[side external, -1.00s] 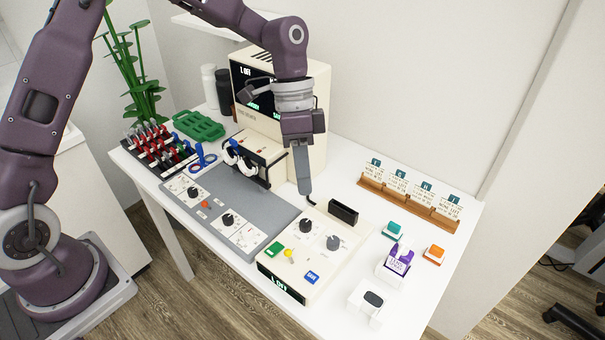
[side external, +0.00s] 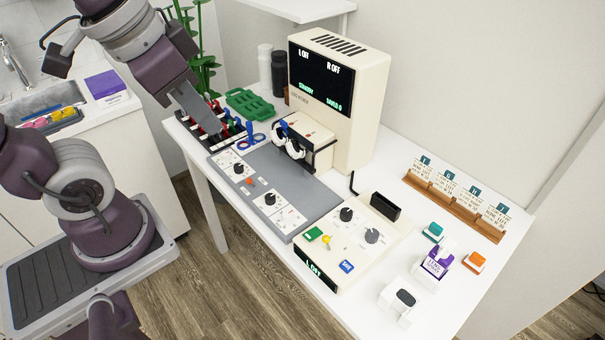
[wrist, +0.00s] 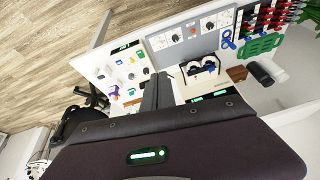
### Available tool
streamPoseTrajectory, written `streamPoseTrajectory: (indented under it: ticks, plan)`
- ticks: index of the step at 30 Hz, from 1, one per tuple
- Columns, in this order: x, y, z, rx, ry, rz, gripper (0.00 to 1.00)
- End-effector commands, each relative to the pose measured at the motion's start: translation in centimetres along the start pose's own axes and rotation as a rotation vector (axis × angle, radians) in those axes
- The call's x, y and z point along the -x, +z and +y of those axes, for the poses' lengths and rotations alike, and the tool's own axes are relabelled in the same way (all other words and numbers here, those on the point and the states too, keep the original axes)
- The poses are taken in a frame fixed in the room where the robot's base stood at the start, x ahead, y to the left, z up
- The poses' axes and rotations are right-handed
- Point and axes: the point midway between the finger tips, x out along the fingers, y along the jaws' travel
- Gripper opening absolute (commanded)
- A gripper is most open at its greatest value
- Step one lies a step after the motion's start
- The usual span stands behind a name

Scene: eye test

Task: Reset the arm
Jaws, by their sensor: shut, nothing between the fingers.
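My gripper (side external: 216,131) is shut and empty. In the side view it points down and right, in front of the rack of red, black and blue-handled items (side external: 212,128) at the table's left end, partly covering it. I cannot tell whether it touches the rack. In the wrist view my gripper's grey fingers (wrist: 160,78) are together, with the white table (wrist: 97,62) beyond them.
A cream machine with a dark screen (side external: 321,76) stands at the back. A grey panel with knobs (side external: 283,186), a cream control box (side external: 330,265), a wooden card rack (side external: 455,207) and small coloured blocks fill the table. A green tray (side external: 250,105) lies behind.

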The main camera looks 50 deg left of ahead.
Motion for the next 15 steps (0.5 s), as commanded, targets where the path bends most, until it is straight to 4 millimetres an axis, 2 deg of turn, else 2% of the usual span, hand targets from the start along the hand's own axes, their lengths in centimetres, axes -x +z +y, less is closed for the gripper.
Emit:
streamPoseTrajectory:
  ticks: [2,5,15]
  plan:
    - [0.5,1.8,-0.2,0.068,0.004,0.054,0.0]
    - [0.7,2.9,-0.3,0.114,0.012,0.084,0.0]
    - [0.7,3.1,-0.3,0.121,0.013,0.088,0.0]
